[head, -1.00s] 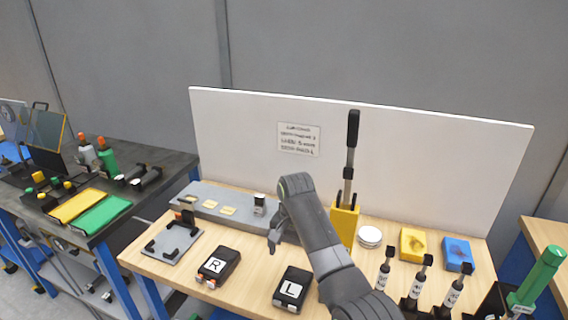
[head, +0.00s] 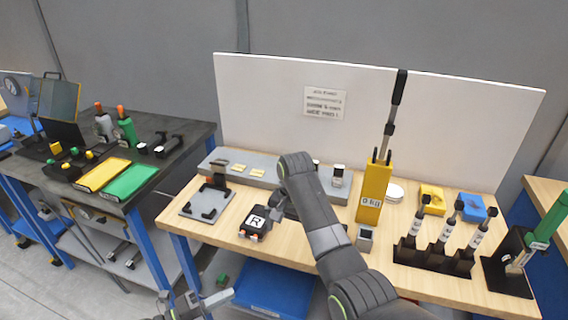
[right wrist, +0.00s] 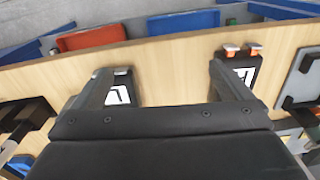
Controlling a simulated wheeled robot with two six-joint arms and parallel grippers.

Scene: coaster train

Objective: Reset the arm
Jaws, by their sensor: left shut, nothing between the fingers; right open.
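My right arm reaches over the wooden table (head: 310,258). Its gripper (head: 278,207) hangs beside the black block marked R (head: 256,224). In the right wrist view the two fingers (right wrist: 165,88) are spread wide with only bare table between them. The R block also shows there behind the right finger (right wrist: 243,72), and another black block with a white label (right wrist: 119,95) shows by the left finger. In the head view the L block is hidden behind my arm. My left gripper (head: 205,302) is low at the bottom edge, shut and empty, in front of the table.
A yellow holder (head: 373,195) with a tall black-handled tool stands right of my right arm. A grey plate (head: 206,205) lies at the left. A blue bin (head: 270,287) is below.

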